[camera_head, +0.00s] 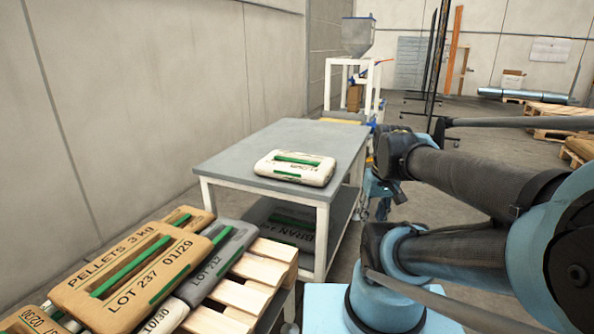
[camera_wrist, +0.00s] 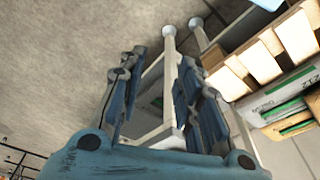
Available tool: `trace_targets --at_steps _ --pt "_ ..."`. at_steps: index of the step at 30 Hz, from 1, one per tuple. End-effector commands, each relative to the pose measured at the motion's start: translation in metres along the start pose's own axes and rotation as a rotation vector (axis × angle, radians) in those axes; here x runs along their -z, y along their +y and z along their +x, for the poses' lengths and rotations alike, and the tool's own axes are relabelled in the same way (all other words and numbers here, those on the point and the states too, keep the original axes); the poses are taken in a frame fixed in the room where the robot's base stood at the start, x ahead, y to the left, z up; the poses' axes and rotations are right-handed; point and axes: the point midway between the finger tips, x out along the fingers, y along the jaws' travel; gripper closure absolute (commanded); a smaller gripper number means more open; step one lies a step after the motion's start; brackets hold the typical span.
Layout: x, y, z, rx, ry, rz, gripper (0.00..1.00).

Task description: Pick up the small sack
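A small white sack (camera_head: 295,168) with a green stripe and dark print lies flat on the grey table top (camera_head: 235,155), near its front right. My gripper (camera_wrist: 160,95) shows in the wrist view with its blue fingers apart and nothing between them. Behind the fingers are pale frame legs and the floor. In the head view my arm reaches in from the right, beside the table, and largely hides the gripper. The gripper is apart from the white sack. I cannot make out the white sack in the wrist view.
Brown and grey sacks, one marked PELLETS 3 kg (camera_head: 130,270), are stacked on a wooden pallet (camera_head: 245,297) at the front left. Another sack (camera_head: 292,222) lies on the table's lower shelf. A hopper on a white frame (camera_head: 358,38) stands behind. A wall runs along the left.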

Motion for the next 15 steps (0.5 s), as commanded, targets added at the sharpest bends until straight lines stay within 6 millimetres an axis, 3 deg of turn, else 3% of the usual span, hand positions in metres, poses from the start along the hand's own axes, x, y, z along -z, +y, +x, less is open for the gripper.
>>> trace_targets --at_steps 6,15 --pt "0.062 -0.017 -0.033 0.084 0.019 -0.181 0.68" --pt "0.155 -0.04 -0.065 0.197 0.073 -0.441 0.68"
